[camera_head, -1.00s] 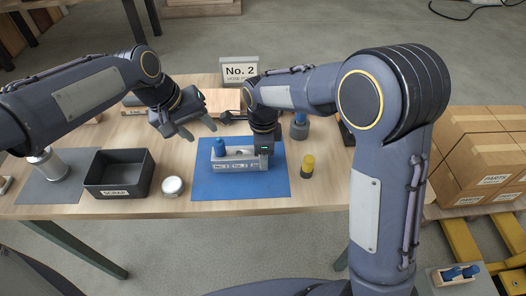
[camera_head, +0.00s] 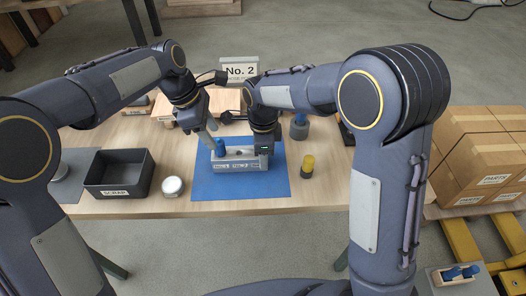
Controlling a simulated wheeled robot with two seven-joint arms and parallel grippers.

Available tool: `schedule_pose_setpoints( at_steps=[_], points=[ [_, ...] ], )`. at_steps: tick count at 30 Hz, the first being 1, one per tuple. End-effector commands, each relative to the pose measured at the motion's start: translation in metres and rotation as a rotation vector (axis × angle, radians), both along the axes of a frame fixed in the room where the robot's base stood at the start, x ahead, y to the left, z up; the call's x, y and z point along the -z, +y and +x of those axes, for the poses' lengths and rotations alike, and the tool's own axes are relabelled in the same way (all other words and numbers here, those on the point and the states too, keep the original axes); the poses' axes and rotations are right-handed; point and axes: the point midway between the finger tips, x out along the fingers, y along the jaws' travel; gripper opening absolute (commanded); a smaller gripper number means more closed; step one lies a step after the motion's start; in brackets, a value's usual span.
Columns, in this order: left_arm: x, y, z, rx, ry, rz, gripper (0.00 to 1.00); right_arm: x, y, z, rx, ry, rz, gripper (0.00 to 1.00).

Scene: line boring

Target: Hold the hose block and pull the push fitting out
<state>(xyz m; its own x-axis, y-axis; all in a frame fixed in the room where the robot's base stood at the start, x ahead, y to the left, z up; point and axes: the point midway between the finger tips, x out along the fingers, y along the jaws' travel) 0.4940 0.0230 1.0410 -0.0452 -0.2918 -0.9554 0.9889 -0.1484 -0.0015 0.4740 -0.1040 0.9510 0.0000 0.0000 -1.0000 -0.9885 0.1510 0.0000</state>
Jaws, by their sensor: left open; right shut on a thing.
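The hose block (camera_head: 240,165) is a pale grey block with markings along its front. It sits on the blue mat (camera_head: 240,187). A blue push fitting (camera_head: 220,149) stands upright in the left part of its top. My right gripper (camera_head: 264,148) points down and is shut on the right end of the block. My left gripper (camera_head: 209,142) is open, with its fingers reaching down just at the left of the blue fitting. I cannot tell whether a finger touches the fitting. My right gripper hides the block's right end.
A black scrap bin (camera_head: 118,188) and a round white-topped tin (camera_head: 172,186) stand left of the mat. A yellow-topped part (camera_head: 307,166) stands right of it, and a grey-blue one (camera_head: 299,127) behind. A No. 2 sign (camera_head: 241,72) is at the back.

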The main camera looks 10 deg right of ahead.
Motion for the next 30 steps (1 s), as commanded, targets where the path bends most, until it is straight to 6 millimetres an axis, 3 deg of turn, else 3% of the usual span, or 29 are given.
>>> schedule_pose_setpoints(
  at_steps=[10,24,30],
  points=[
    [0.041,-0.013,-0.002,0.002,0.002,0.000,0.45,-0.001,0.000,0.000,0.000,-0.002,0.002,0.18],
    [0.050,-0.015,-0.002,0.002,-0.002,0.000,0.45,-0.001,0.000,0.000,0.000,-0.002,0.002,0.18],
    [0.050,-0.015,-0.002,0.002,-0.002,0.000,0.19,-0.001,0.000,0.000,0.000,-0.002,0.002,0.18]
  ],
)
